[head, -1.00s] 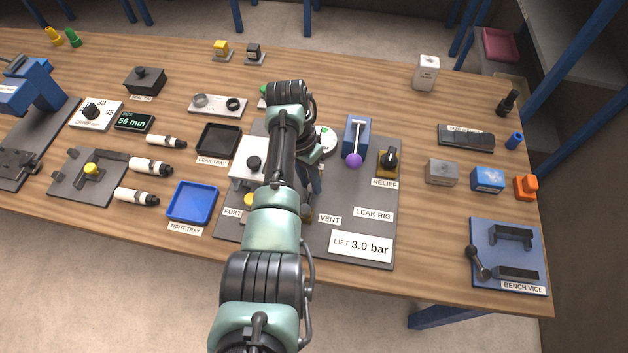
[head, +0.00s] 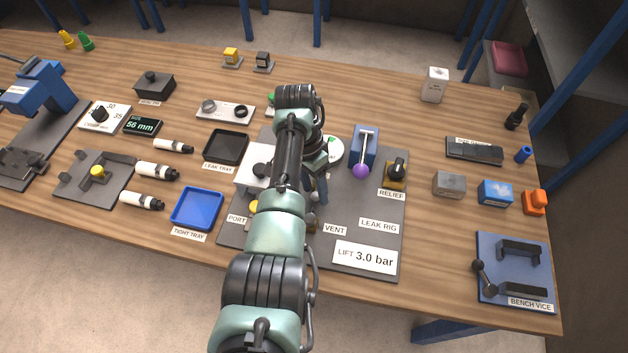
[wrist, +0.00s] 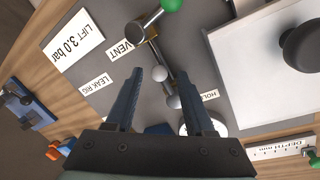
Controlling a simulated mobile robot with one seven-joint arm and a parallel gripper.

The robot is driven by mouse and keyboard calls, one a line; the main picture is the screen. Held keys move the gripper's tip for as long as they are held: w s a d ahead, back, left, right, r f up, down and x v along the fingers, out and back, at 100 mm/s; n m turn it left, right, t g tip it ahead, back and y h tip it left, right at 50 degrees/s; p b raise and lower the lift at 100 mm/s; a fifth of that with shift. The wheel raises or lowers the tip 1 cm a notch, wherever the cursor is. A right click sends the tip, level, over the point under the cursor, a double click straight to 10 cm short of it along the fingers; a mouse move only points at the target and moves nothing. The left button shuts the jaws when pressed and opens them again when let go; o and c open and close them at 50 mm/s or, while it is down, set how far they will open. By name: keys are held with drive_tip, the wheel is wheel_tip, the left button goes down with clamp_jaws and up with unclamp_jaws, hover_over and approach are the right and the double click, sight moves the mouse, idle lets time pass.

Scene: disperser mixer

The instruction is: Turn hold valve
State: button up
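My gripper (wrist: 172,78) is open in the wrist view, its two blue fingers pointing down over the leak rig plate (wrist: 190,45). A metal lever with a grey ball end (wrist: 173,101) lies between the fingers, near a partly covered label reading "HOL" (wrist: 210,95). I take it for the hold valve. I cannot tell whether a finger touches it. In the head view my blue fingers (head: 321,187) are partly visible over the rig, and my arm hides most of the valve area.
A green-knobbed lever (wrist: 171,5) stands close by, near the VENT label (wrist: 126,47). A white block with a dark knob (head: 250,180) is left of my arm. A purple-knobbed lever (head: 361,171) and the relief valve (head: 396,170) stand to the right.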

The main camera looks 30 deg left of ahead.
wheel_tip(320, 180, up, 13)
drive_tip(key=a, duration=0.2)
drive_tip(key=shift+w+a+f+p, duration=0.15)
drive_tip(key=shift+w+p, duration=0.15)
idle(0.6)
